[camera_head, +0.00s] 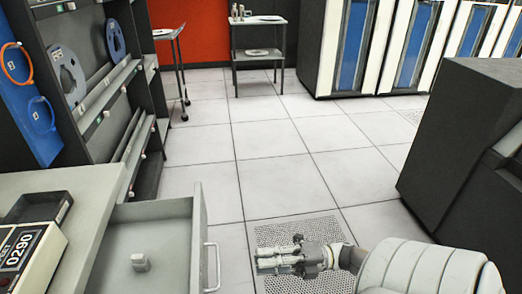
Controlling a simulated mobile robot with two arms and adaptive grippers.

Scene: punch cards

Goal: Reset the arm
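My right arm comes in from the lower right, and its grey gripper (262,261) hangs over the floor, pointing left. It is above a perforated floor tile and apart from the open drawer's handle. No object shows in it, but the fingers are too small to tell whether they are open or shut. My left arm and gripper are not in view.
An open drawer (183,208) with a metal handle (212,267) juts out at the lower left, holding a small grey object (140,262). A counter device reading 0290 (25,252) sits beside it. A dark cabinet (455,150) stands right. The middle floor is clear.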

